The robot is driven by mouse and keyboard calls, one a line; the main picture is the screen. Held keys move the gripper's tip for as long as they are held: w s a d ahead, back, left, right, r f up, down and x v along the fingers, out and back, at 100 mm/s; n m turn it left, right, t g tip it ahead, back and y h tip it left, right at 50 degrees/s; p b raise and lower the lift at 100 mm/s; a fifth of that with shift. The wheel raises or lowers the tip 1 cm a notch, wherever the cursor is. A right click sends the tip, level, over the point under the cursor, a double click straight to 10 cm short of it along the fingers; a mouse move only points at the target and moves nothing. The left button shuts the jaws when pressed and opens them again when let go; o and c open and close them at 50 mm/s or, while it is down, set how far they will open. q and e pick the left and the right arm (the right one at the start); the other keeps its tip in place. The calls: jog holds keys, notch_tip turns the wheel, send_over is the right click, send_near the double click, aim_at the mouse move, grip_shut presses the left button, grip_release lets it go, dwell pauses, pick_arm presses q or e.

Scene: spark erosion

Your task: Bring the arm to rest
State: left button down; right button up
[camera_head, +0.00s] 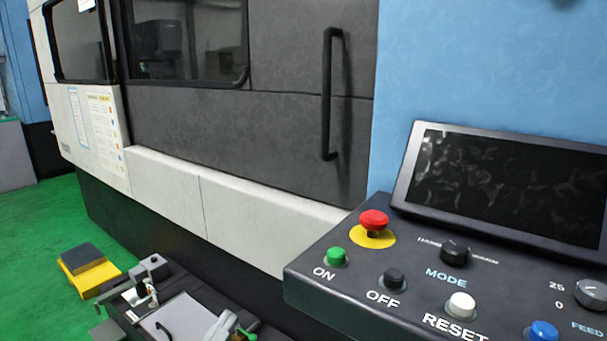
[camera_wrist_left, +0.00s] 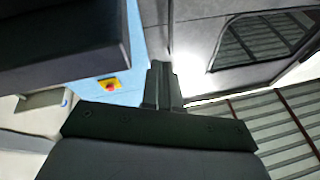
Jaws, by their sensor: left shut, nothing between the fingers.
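My left gripper (camera_wrist_left: 161,72) shows in the left wrist view, its two dark fingers together with nothing between them. It points at a blue surface and a dark grey panel, and no contact with either shows. In the head view I cannot make out its fingers clearly. My right gripper is in neither view. In the head view the machine's grey door (camera_head: 290,130) is closed against its frame, with a black vertical handle (camera_head: 327,95).
A control panel (camera_head: 330,290) with a red mushroom button (camera_head: 373,221), coloured buttons and a dark screen (camera_head: 510,185) fills the lower right. A yellow and dark block (camera_head: 90,275) lies on the green floor (camera_head: 40,250). Floor at left is open.

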pick_arm(q)
jog(key=s+a+f+n+g+y, duration=0.2)
jog(key=s+f, duration=0.3)
jog(key=f, duration=0.4)
jog(key=s+a+f+n+g+y, duration=0.2)
jog(key=s+f, duration=0.4)
jog(key=f, duration=0.3)
jog(key=s+a+f+n+g+y+p, duration=0.1)
jog(key=s+a+f+g+y, duration=0.2)
jog(key=f, duration=0.5)
jog(key=shift+s+a+f+n+g+y, duration=0.4)
jog(key=shift+s+a+g, duration=0.3)
jog(key=shift+s+g, duration=0.45)
